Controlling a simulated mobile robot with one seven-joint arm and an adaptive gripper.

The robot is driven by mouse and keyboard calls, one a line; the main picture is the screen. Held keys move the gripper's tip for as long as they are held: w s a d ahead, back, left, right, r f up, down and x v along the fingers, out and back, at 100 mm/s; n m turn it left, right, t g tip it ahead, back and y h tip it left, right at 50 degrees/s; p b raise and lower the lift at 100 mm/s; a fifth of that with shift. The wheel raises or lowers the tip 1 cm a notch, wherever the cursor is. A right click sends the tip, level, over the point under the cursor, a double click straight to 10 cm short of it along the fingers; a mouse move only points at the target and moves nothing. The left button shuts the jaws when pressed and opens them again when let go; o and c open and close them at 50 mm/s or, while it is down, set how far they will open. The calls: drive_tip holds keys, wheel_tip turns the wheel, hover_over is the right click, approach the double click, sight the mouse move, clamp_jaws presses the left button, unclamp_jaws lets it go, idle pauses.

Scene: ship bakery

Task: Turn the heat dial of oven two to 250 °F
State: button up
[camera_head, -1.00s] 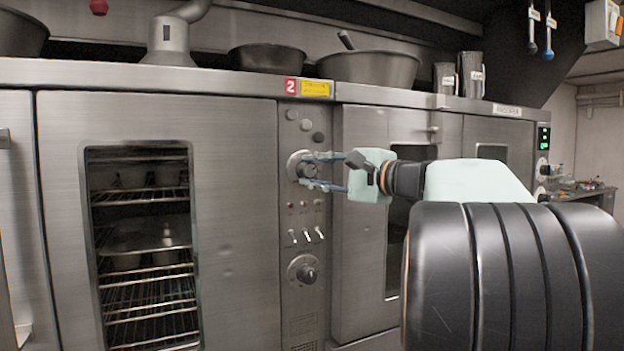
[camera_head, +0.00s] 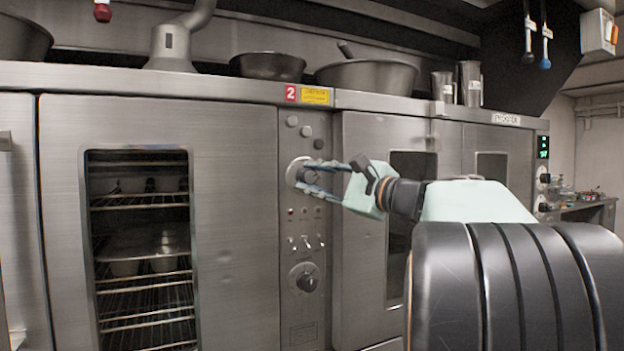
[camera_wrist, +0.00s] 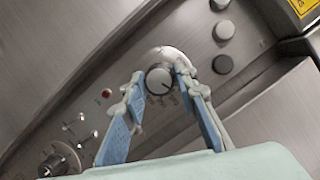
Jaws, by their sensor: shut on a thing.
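Oven two carries a red "2" plate (camera_head: 291,93) above its narrow control panel. Its upper dial (camera_head: 304,174) is a round knob on a pale disc; it also shows in the wrist view (camera_wrist: 159,79), with a dark pointer line and small scale marks too fine to read. My gripper (camera_head: 307,177) is at this dial, with one blue finger on each side of the knob. In the wrist view my gripper (camera_wrist: 158,84) is shut on the knob and looks rolled relative to the panel. A lower dial (camera_head: 306,281) stands apart from my gripper.
Three toggle switches (camera_head: 306,243) and small lamps sit between the dials. Round buttons (camera_head: 306,131) are above. The oven door (camera_head: 240,200) with a rack window is left; another oven door (camera_head: 362,230) is right. Bowls (camera_head: 368,76) stand on top.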

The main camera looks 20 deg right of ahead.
drive_tip(key=o, duration=1.1)
drive_tip(key=shift+o, duration=0.2)
drive_tip(key=v, duration=1.2)
